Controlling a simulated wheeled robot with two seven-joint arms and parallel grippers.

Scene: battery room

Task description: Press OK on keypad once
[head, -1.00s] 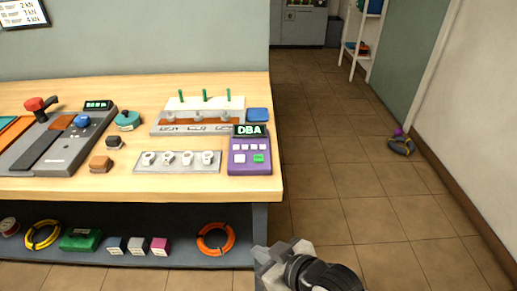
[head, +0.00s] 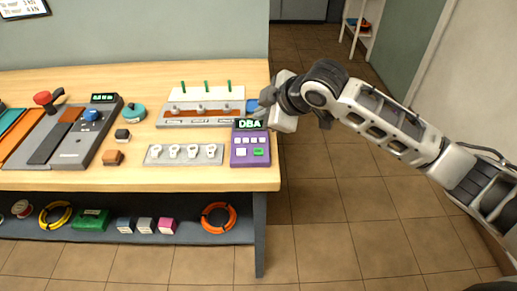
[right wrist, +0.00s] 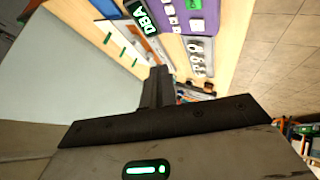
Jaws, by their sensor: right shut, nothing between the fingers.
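The keypad (head: 250,160) is a purple box at the right front corner of the workbench, with a lit display (head: 249,124) reading "DBA". Below the display are a row of small white buttons, a larger white button (head: 241,153) and a green button (head: 258,152). Labels on the buttons are too small to read. My right gripper (head: 266,97) is shut and empty, above and behind the keypad, near the blue block, and apart from the buttons. In the right wrist view, its dark fingers (right wrist: 157,88) are together and the keypad (right wrist: 208,15) shows at the top. My left gripper is out of view.
The wooden bench (head: 200,182) carries a switch plate (head: 184,155) left of the keypad and a grey panel with green pegs (head: 199,113) behind. A blue block (head: 252,105) lies behind the keypad. The floor right of the bench is clear.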

